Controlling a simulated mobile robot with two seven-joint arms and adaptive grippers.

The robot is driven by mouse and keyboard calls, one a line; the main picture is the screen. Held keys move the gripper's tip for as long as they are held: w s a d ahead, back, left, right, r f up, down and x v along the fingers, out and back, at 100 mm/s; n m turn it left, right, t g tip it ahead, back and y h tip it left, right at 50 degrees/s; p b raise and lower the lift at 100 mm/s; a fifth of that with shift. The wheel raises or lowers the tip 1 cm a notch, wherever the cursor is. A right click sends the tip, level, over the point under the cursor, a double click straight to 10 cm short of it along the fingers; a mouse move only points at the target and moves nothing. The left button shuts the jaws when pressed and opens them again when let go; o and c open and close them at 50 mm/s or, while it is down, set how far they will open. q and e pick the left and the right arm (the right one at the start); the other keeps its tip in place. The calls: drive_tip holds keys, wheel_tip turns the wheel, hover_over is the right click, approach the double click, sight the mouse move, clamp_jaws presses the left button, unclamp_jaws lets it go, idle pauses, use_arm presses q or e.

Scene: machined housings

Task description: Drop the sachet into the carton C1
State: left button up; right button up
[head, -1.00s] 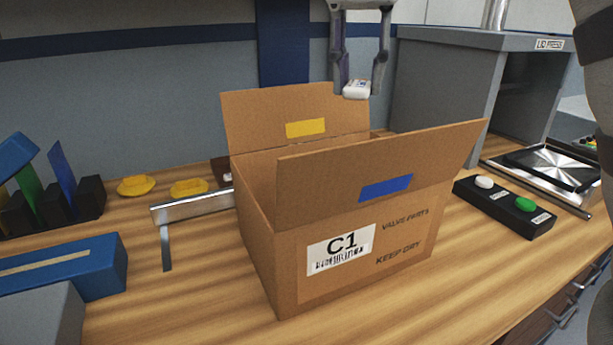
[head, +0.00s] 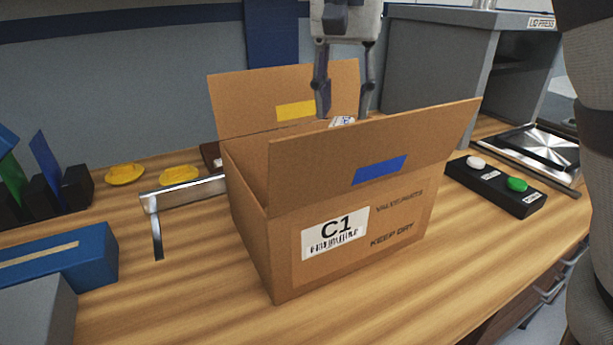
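The carton C1 (head: 285,250) stands open on the wooden bench, with a front flap bearing a blue strip and a back flap bearing a yellow strip. My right gripper (head: 343,114) points down into the carton's opening, between the two flaps. It is shut on the small white sachet (head: 342,121), which sits between its fingertips. The front flap hides the sachet's lower part and the carton's inside. My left gripper is not in view.
A metal bracket (head: 185,192) stands close to the carton's left side, with yellow parts (head: 180,174) behind it. A black button box (head: 495,185) and the grey lid press (head: 440,65) are at the right. Bare bench lies in front.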

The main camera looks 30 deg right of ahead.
drive_tip(key=shift+o, duration=0.4)
drive_tip(key=shift+r, duration=0.1)
wheel_tip(320, 180, up, 12)
drive_tip(key=shift+s+a, duration=0.35)
drive_tip(key=shift+a, duration=0.1)
